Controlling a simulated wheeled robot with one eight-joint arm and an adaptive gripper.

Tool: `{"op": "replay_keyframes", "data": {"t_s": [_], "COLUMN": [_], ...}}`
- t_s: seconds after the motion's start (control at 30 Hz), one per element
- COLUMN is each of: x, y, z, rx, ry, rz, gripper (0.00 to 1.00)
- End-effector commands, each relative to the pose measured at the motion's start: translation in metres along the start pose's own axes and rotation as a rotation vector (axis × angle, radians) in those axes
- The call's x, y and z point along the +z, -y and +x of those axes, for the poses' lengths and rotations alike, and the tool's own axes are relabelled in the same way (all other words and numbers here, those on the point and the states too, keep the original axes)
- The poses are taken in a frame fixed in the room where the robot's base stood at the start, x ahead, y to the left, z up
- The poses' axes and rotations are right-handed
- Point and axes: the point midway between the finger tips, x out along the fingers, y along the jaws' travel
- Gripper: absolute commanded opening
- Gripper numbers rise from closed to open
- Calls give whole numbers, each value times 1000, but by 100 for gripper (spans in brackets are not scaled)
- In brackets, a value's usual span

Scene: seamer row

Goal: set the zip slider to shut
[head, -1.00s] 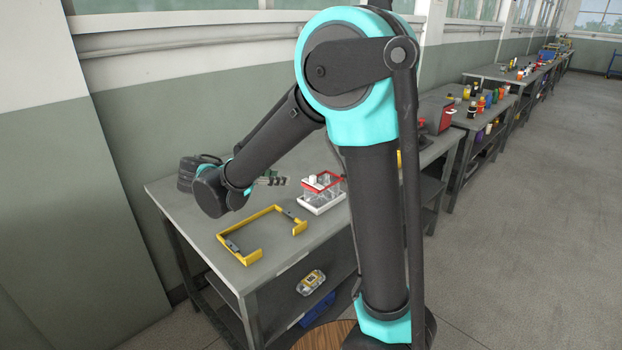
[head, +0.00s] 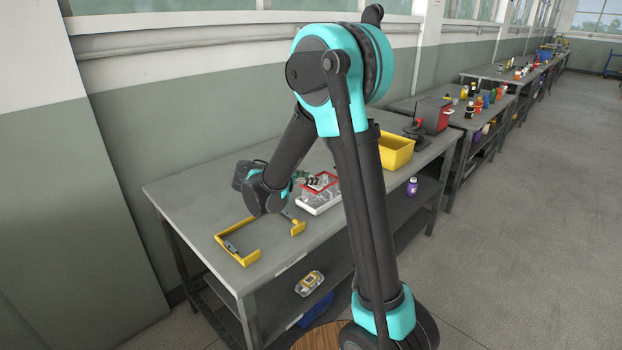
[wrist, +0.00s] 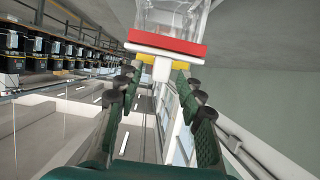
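A clear container (head: 322,197) with a red rim and white base stands on the bench. In the wrist view the clear container (wrist: 176,18) is at the top, with its red strip (wrist: 165,43) across it. A white tab (wrist: 162,69), seemingly the zip slider, projects below this strip, with yellow behind it. My gripper (wrist: 157,78) is open, with its green-padded fingers on either side of the tab and a gap visible. In the head view my gripper (head: 310,179) is at the container's red rim and hides the slider. I cannot tell whether it touches.
A yellow frame (head: 240,258) lies on the bench left of the container, partly hidden by my arm. A small packaged item (head: 309,283) sits on the lower shelf.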

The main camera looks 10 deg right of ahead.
Motion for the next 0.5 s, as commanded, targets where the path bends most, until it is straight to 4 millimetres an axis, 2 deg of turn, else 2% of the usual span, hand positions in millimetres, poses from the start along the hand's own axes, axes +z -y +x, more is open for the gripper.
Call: {"op": "replay_keyframes", "data": {"t_s": [0.2, 0.47, 0.5], "x": [0, 0, 0], "y": [0, 0, 0], "z": [15, 16, 16], "rx": [1, -1, -1], "ry": [0, 0, 0], "rz": [0, 0, 0], "gripper": [38, 38, 35]}}
